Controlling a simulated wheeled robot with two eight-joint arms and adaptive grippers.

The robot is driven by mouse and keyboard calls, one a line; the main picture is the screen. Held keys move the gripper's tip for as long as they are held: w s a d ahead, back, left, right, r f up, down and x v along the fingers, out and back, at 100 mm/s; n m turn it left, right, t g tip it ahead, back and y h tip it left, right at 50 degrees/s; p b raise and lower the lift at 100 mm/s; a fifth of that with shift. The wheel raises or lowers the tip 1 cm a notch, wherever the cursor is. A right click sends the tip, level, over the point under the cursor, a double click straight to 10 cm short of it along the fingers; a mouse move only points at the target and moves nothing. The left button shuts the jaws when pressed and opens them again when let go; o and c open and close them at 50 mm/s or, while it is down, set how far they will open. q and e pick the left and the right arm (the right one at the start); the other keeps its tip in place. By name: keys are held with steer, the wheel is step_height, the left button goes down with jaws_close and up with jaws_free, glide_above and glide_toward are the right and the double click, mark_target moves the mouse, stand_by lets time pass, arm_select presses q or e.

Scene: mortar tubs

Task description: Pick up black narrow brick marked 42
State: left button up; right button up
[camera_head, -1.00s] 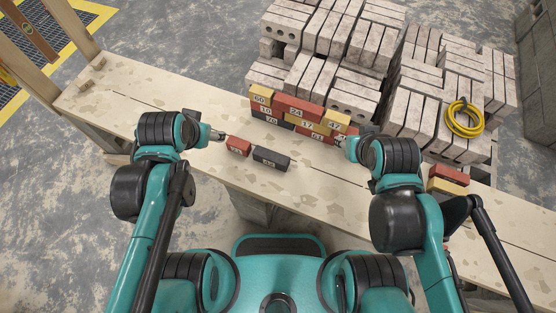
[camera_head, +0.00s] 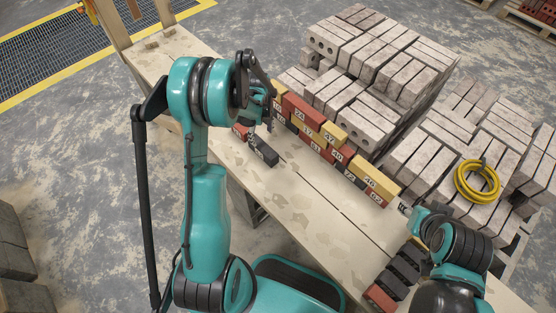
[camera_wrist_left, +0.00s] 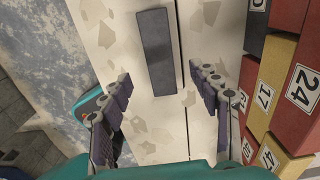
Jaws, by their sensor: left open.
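The black narrow brick (camera_head: 263,151) lies on the pale bench, next to a red brick (camera_head: 240,131), in front of the brick wall. Its marking is small and hard to read in the head view. In the left wrist view the dark brick (camera_wrist_left: 154,40) lies lengthwise, ahead of and between my fingertips, its upper face plain. My left gripper (camera_head: 268,108) is open and empty above the bench near the brick; its spread fingers also show in the left wrist view (camera_wrist_left: 161,74). My right gripper (camera_head: 404,209) is near the wall's right end; its jaws are too small to judge.
A low wall of red, yellow and black numbered bricks (camera_head: 318,130) stands close beyond the black brick. Grey block stacks (camera_head: 360,120) and a yellow hose (camera_head: 477,182) lie behind. Several loose bricks (camera_head: 402,272) sit at the right. Bare bench (camera_head: 300,205) lies in front.

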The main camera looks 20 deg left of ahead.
mark_target(263, 146)
arm_select(q)
steer(key=shift+m, duration=0.3)
step_height(263, 146, down, 4)
steer(key=shift+f+b, duration=0.1)
steer(key=shift+b, duration=0.5)
step_height(263, 146, down, 5)
steer(key=b, duration=0.2)
steer(key=shift+b, duration=0.4)
steer(key=shift+c, duration=1.2)
jaws_close()
